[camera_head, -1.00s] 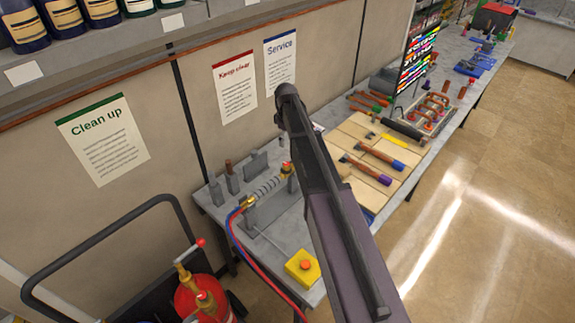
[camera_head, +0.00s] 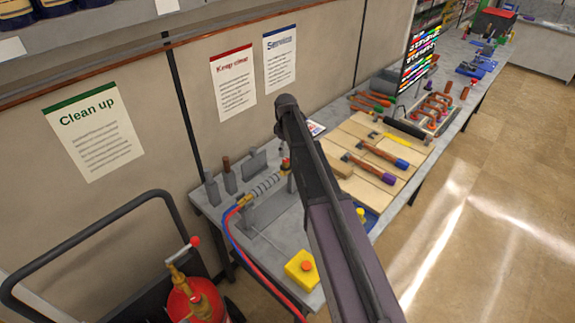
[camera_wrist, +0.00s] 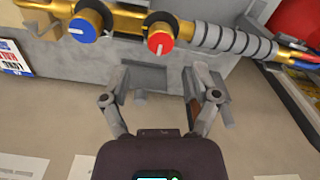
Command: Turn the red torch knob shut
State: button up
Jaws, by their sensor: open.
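The torch is a brass tube with a grey coiled grip (camera_wrist: 225,40), lying across the top of the wrist view. Its red knob (camera_wrist: 160,42) has a white pointer line, and a blue knob (camera_wrist: 84,26) sits to its left. A small red spot by my arm there is probably the red knob (camera_head: 285,163). My gripper (camera_wrist: 159,75) is open and empty, its fingers below the red knob in the wrist view, apart from it.
Red and blue hoses (camera_head: 245,258) hang off the bench. Upright grey blocks (camera_head: 254,166) stand behind the torch. A cart with a red cylinder (camera_head: 192,300) is at lower left.

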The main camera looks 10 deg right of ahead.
aim_at(286, 160)
jog(key=shift+f+b, duration=2.65)
jog(key=shift+f, duration=0.3)
